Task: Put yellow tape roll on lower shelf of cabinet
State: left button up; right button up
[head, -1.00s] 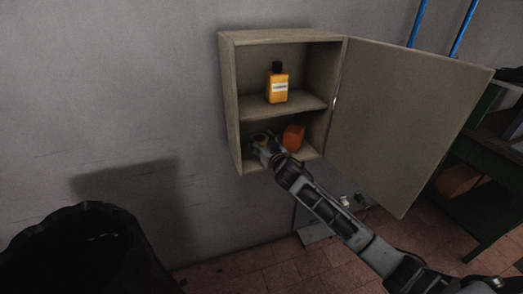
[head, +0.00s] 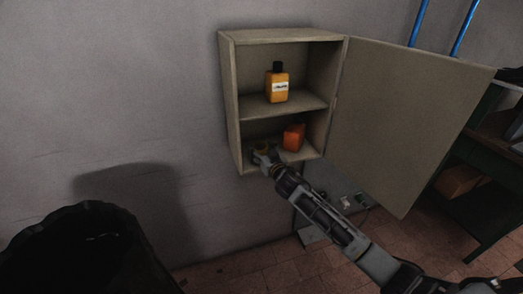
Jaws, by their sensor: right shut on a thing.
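The wall cabinet (head: 233,100) is open, with an upper and a lower shelf. My right gripper (head: 264,152) reaches into the lower compartment at its left front, close to the lower shelf (head: 248,166). It is shut on the yellow tape roll (head: 262,147), which is small, dark and mostly hidden by the fingers. I cannot tell whether the roll touches the shelf. My left gripper is not in view.
An orange box (head: 293,137) stands on the lower shelf right of the gripper. A yellow bottle (head: 278,85) stands on the upper shelf. The cabinet door (head: 405,115) hangs open to the right. A black bin (head: 75,250) stands at lower left.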

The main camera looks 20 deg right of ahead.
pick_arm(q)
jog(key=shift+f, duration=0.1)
pick_arm(e)
jog(key=o, duration=1)
jog(key=shift+f, duration=0.1)
jog(key=shift+o, duration=0.2)
jog(key=shift+s, duration=0.1)
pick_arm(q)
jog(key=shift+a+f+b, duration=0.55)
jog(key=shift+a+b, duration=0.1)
pick_arm(e)
jog(key=s+d, duration=0.1)
jog(key=s, duration=1)
jog(key=shift+s+d+r, duration=0.3)
jog(key=shift+s+r, duration=0.05)
jog(key=shift+r, duration=0.1)
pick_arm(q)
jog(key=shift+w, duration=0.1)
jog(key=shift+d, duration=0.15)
